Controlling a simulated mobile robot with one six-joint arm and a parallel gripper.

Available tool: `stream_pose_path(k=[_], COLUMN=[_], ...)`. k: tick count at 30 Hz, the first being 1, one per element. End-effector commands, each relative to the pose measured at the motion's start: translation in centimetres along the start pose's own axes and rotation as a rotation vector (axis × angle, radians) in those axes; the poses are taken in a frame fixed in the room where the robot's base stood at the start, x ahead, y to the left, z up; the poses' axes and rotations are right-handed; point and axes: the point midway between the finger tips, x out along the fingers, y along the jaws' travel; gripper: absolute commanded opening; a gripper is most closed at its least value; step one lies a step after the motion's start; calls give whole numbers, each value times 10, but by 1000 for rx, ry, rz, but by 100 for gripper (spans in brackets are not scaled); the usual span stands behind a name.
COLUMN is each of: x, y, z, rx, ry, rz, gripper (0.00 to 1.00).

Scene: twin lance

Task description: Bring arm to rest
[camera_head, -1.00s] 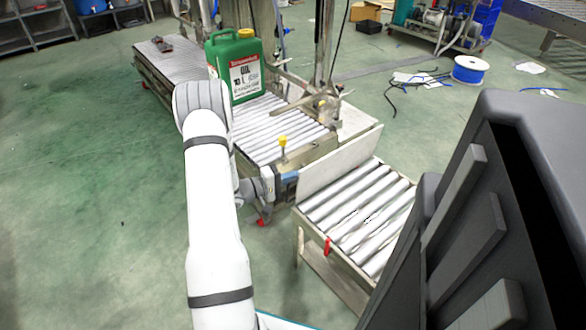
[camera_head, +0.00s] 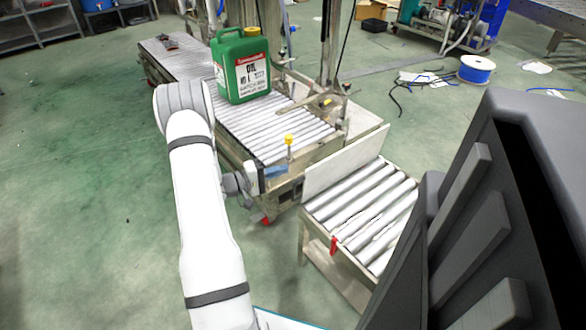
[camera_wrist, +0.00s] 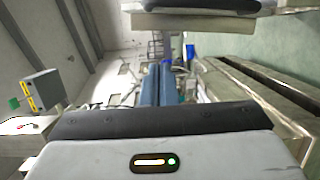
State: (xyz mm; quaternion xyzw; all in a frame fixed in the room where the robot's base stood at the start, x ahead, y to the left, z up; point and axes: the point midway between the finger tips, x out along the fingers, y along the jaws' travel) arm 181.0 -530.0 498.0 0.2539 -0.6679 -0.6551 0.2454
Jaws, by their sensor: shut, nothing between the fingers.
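My white arm (camera_head: 203,215) rises from the bottom of the head view, bends at a grey elbow and runs down behind itself to the wrist beside the roller conveyor. My gripper (camera_head: 275,172) shows there as a small blue part by the conveyor's near end, below the yellow knob. In the wrist view, the two blue fingers of my gripper (camera_wrist: 158,82) lie close together, with nothing held between them. A green oil can (camera_head: 241,66) stands upright on the conveyor, apart from the gripper.
The long roller conveyor (camera_head: 262,122) has a yellow knob (camera_head: 289,139) at its near end. A shorter roller table (camera_head: 365,205) with an upright pale board (camera_head: 343,163) stands to the right. Green floor at left is clear. A blue-and-white spool (camera_head: 476,69) lies farther back.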

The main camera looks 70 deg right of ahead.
Motion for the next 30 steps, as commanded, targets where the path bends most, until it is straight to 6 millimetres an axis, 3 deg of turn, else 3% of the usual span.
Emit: stream_pose_path(k=[3, 9, 20, 23, 26, 30], x=[-25, -48, -55, -66, -89, -135], y=[3, 2, 5, 29, 73, 146], z=[0, 0, 0, 0, 5, 21], rx=[-3, -1, -1, -8, -26, -74], ry=[4, 3, 2, -6, -25, -45], rz=[1, 0, -3, -25, -84, -221], gripper=[0, 0, 0, 0, 0, 0])
